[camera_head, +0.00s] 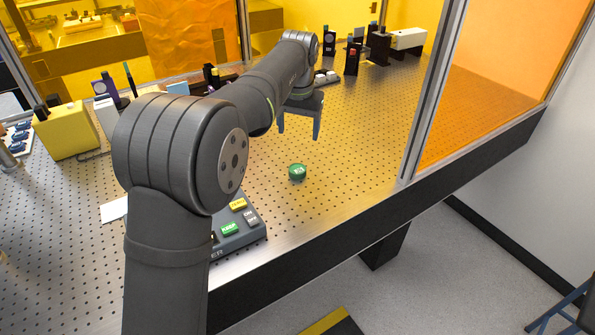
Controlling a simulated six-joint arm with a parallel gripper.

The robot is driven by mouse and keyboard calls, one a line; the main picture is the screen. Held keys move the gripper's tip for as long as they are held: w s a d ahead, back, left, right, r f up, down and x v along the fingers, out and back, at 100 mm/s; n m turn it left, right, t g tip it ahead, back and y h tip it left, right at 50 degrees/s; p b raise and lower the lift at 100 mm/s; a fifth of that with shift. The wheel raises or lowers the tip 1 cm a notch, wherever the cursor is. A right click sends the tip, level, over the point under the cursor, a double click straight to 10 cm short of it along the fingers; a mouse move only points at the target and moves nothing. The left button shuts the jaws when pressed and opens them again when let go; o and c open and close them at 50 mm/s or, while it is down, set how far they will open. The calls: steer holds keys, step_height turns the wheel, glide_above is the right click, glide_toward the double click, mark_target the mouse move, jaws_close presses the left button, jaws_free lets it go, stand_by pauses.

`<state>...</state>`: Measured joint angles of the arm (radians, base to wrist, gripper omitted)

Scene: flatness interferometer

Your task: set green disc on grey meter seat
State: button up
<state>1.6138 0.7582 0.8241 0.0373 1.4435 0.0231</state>
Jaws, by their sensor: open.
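The green disc (297,172) lies on the perforated metal table (345,185), with pale marking on its top. My gripper (300,133) points down above and just behind the disc in the picture. Its two fingers are apart with nothing between them, and they do not touch the disc. A dark grey box (240,240) with labelled yellow, green and pale blocks stands at the table's front edge. Its front lettering ends in "ER", and my arm hides its left part. I cannot tell whether the grey meter seat is on this box.
A yellow box (67,131) stands at the left. Optical mounts and a white box (408,39) stand at the back right. A metal frame post (434,95) rises at the table's right edge, beside an orange panel (500,80). The table around the disc is clear.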

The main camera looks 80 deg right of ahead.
steer(key=s+a+r+n+h, duration=0.1)
steer(key=a+r+n+h, duration=0.2)
steer(key=a, duration=0.2)
glide_above(298, 168)
steer(key=a, duration=0.2)
steer(key=f, duration=1.1)
steer(key=shift+s+a+f, duration=0.15)
steer(key=shift+s+f, duration=0.1)
steer(key=shift+w+x, duration=0.2)
steer(key=shift+x, duration=2.5)
steer(key=shift+a, duration=0.15)
steer(key=c, duration=1.2)
